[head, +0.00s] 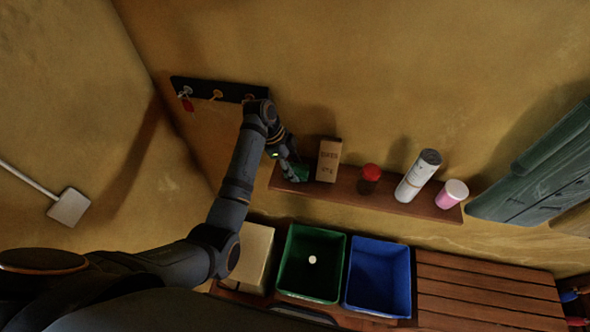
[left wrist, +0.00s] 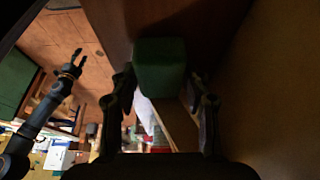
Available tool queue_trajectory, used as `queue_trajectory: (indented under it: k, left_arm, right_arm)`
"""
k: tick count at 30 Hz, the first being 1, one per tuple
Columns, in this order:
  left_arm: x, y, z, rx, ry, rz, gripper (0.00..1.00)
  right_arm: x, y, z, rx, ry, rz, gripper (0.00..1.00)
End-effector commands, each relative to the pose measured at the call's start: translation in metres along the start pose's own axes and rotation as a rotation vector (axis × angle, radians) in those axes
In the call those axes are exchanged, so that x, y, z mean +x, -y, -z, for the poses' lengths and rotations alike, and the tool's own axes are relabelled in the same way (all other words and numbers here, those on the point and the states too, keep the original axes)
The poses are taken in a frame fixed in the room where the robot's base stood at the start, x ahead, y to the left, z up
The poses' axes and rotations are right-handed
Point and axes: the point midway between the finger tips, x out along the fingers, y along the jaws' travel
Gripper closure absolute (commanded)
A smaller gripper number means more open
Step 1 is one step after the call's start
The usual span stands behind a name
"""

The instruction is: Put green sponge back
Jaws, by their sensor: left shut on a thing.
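The green sponge (head: 301,171) is at the left end of the wooden wall shelf (head: 345,192), beside a brown box. My left gripper (head: 292,172) is shut on it from the left. In the left wrist view the sponge (left wrist: 160,66) is a dark green block at the fingertips, in front of a dark wooden surface. I cannot tell if the sponge rests on the shelf or is just above it. My right gripper (left wrist: 76,60) shows small in the left wrist view, away from the shelf; its jaw state is unclear.
On the shelf stand the brown box (head: 328,160), a red-lidded jar (head: 370,174), a white can (head: 417,176) and a pink tub (head: 451,194). A hook rail (head: 228,92) is above. Below are a green bin (head: 330,285) and a blue bin (head: 378,280).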

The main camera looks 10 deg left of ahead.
Motion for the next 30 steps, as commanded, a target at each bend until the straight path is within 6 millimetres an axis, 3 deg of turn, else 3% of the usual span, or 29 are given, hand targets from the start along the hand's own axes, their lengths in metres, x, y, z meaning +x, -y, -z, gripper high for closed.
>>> queue_trajectory:
  k: [4,5,9,14,21,26,30]
  left_arm:
    - [0.002,-0.002,-0.001,-0.004,0.002,-0.006,0.79]
    - [0.002,-0.002,-0.001,-0.005,0.002,-0.007,0.50]
    - [0.002,-0.002,-0.001,-0.005,0.002,-0.006,0.31]
    - [0.001,-0.001,-0.001,-0.004,0.002,-0.005,0.31]
    - [-0.007,0.000,-0.001,-0.004,0.001,0.000,0.31]
    - [-0.040,0.001,-0.003,-0.002,0.003,0.004,0.31]
    - [-0.087,0.000,0.003,-0.004,0.003,-0.003,0.31]
  right_arm:
    - [-0.002,-0.006,0.012,-0.002,-0.017,-0.008,0.60]
    - [-0.002,-0.008,0.012,-0.003,-0.017,-0.009,0.60]
    - [-0.002,-0.010,0.002,-0.005,-0.002,-0.011,0.60]
    - [-0.003,-0.006,-0.015,-0.004,0.022,-0.006,0.60]
    - [0.003,0.001,-0.008,0.000,0.013,0.001,0.60]
    - [0.017,0.002,-0.005,0.000,0.004,0.000,0.60]
    - [-0.009,0.000,-0.003,0.000,0.005,0.001,0.60]
